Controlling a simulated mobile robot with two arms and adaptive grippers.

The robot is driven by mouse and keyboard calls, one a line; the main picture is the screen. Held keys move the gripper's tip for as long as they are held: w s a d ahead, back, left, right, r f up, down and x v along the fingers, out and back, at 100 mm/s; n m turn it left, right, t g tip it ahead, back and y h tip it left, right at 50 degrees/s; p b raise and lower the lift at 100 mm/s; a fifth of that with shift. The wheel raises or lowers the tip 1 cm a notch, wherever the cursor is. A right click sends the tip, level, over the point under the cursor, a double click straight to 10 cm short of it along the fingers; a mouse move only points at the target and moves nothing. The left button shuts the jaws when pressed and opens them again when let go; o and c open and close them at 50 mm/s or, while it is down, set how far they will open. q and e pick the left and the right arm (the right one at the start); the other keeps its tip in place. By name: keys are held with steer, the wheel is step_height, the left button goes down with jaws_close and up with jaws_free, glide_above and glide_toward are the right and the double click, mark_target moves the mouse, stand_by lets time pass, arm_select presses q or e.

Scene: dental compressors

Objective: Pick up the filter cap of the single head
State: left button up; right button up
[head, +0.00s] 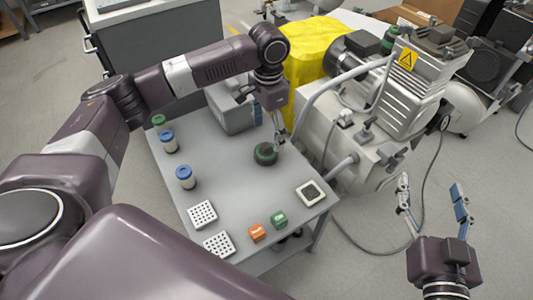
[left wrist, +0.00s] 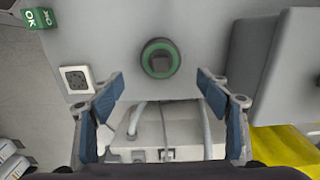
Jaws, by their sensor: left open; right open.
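A round black cap with a green rim (head: 265,153) lies on the grey table top. It looks like the filter cap. The left wrist view shows it from above (left wrist: 160,58), with a dark square knob in its middle. My left gripper (head: 270,128) is open above the table, close to the cap. In the left wrist view the cap lies beyond and between the open fingertips (left wrist: 161,88), with nothing held. My right gripper (head: 430,188) is open and empty over the floor at the right. A compressor with a ribbed head (head: 418,75) stands behind the table.
On the grey table (head: 230,165) are blue-lidded jars (head: 185,177), white perforated trays (head: 202,215), a square dark-centred plate (head: 311,193), an orange block (head: 257,232) and a green block (head: 279,220). A grey box (head: 230,110) and a yellow cover (head: 312,45) stand near my left gripper.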

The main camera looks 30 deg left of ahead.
mark_target(266, 145)
arm_select(q)
steer(key=shift+f, duration=0.6)
step_height(266, 145, down, 3)
steer(key=shift+s+a+r+b, duration=0.15)
steer(key=shift+r+b, duration=0.05)
steer(key=shift+b, duration=0.75)
step_height(266, 145, down, 2)
steer(key=shift+f+b, duration=0.1)
steer(key=shift+b, duration=0.45)
steer(key=shift+f, duration=0.1)
steer(key=c, duration=1.1)
arm_select(e)
steer(key=s+r+t+y, duration=0.2)
steer(key=s+r+t, duration=0.3)
steer(key=r, duration=1)
steer(key=t, duration=0.3)
steer(key=shift+a+r+t+y, duration=0.3)
steer(key=shift+y, duration=0.1)
arm_select(q)
steer(key=shift+r, duration=0.2)
